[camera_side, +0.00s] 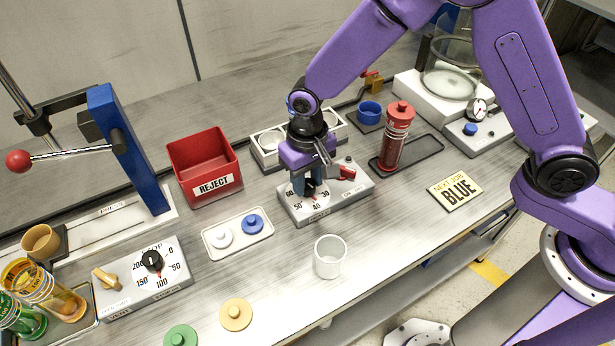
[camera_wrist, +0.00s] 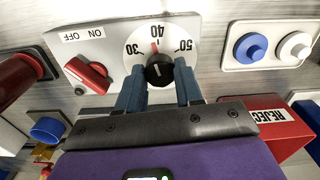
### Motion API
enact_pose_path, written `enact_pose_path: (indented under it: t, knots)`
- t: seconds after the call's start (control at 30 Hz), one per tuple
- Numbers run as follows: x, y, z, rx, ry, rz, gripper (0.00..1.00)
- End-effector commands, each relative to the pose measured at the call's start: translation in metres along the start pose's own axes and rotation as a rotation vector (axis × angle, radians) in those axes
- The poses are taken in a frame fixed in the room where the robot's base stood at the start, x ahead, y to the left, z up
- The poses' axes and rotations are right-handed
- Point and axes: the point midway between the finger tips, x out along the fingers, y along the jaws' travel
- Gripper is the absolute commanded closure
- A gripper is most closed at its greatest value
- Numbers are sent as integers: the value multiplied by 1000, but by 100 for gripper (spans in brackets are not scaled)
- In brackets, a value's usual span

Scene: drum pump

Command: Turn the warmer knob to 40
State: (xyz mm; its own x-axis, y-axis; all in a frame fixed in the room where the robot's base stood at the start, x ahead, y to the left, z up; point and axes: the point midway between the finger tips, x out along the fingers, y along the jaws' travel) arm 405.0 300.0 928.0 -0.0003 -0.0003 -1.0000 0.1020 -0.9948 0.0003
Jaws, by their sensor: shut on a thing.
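The warmer is a light grey box (camera_side: 352,190) with a white dial marked 30, 40, 50 and 60, seen in the side view. Its black round knob (camera_wrist: 159,70) sits in the middle of the dial in the wrist view. A red mark at the knob's upper edge points close to the 40. My gripper (camera_wrist: 160,80) has its blue fingers on either side of the knob and is shut on it. In the side view my gripper (camera_side: 311,188) reaches down over the dial and hides part of the knob.
A red switch lever (camera_wrist: 87,75) sits beside the dial under an ON/OFF label. The red reject bin (camera_side: 205,168), a tray with white and blue buttons (camera_side: 237,250), a white cup (camera_side: 330,257) and a red cylinder (camera_side: 396,138) stand around the warmer.

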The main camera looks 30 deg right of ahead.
Motion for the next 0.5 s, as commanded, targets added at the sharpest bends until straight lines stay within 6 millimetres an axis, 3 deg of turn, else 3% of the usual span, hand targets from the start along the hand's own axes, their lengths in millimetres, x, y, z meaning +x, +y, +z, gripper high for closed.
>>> enact_pose_path:
  t: [0.5]
  knots:
    - [-1, 0, 0, 222, 0, 0, 95]
